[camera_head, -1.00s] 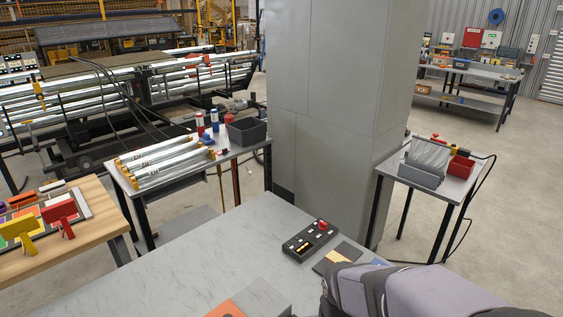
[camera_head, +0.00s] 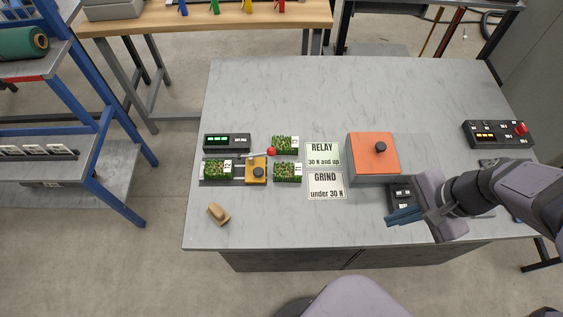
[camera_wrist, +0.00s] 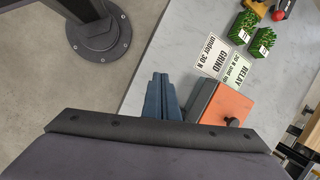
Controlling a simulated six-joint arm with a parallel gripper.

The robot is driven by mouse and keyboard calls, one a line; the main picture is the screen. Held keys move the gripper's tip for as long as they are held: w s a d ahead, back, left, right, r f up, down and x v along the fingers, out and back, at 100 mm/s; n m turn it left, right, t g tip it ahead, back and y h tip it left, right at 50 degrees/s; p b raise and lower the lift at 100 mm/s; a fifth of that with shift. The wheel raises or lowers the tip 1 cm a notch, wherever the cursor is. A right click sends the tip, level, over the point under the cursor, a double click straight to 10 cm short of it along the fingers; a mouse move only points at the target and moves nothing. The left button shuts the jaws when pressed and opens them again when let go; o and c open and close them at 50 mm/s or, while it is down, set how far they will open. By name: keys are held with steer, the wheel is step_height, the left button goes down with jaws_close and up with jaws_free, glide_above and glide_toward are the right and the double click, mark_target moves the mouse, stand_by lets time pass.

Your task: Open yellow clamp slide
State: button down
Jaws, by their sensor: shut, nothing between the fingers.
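The yellow clamp slide (camera_head: 256,172), a small yellow block with a black knob, sits on a rail at the left of the marble-topped table in the head view. It stands at the right end of a turf piece (camera_head: 218,169) on the same fixture; whether it touches the turf is unclear. A lever with a red ball (camera_head: 271,152) lies just above it. My gripper (camera_head: 388,220) is shut and empty, far to the right of the slide, near the table's front edge. Its blue fingers (camera_wrist: 160,78) also show in the wrist view.
An orange-topped box (camera_head: 372,154) with a black knob stands between my gripper and the fixture. RELAY (camera_head: 323,154) and GRIND (camera_head: 325,186) cards lie flat. A wooden piece (camera_head: 218,213) lies front left. A control box (camera_head: 498,133) stands right. The table's back is clear.

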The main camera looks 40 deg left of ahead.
steer(key=a+f+m+g+y+b, duration=0.1)
steer(key=a+f+m+y, duration=0.15)
steer(key=a, duration=0.95)
steer(key=m+g+y+b, duration=0.2)
steer(key=m, duration=0.3)
glide_toward(263, 173)
steer(key=shift+n, duration=0.25)
steer(key=shift+w+d+f+p+x, duration=0.15)
steer(key=shift+p+x, duration=0.1)
steer(key=shift+x, duration=0.85)
steer(key=shift+w+d+f+p+x, duration=0.15)
steer(key=shift+p+x, duration=0.1)
steer(key=shift+x, duration=0.8)
steer(key=shift+w+a+f+p+x, duration=0.1)
steer(key=shift+p+x, duration=0.15)
steer(key=shift+x, duration=0.85)
steer(key=shift+s+a, duration=0.4)
steer(key=shift+a, duration=0.05)
steer(key=shift+r, duration=0.1)
